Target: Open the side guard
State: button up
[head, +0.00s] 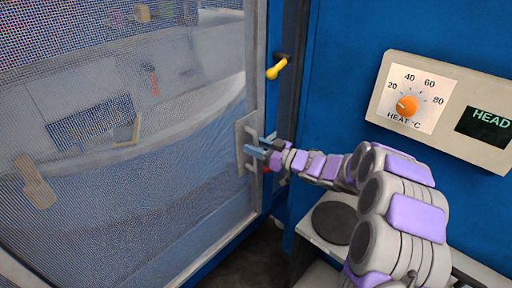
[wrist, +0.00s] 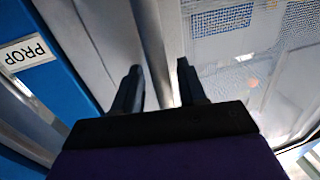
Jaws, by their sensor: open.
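The side guard is a large mesh panel (head: 130,130) in a grey frame at the left of the head view. Its mesh also shows at the upper right of the wrist view (wrist: 265,50). A pale plate with a handle (head: 243,135) sits at the guard's right edge. My gripper (head: 258,146) is at this handle, with its fingers apart. In the wrist view, a grey upright bar (wrist: 153,45) runs between the two open fingers (wrist: 160,85). I cannot tell whether either finger touches it. The guard's right edge lies along the blue post.
A yellow lever (head: 277,68) is on the blue post above my gripper. A heat panel (head: 445,110) with an orange knob is on the blue wall at right. A "PROP" label (wrist: 27,53) is on blue at left in the wrist view. A dark round pad (head: 335,222) lies below my arm.

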jog(key=shift+a, duration=0.15)
grip_shut()
dwell(0.4)
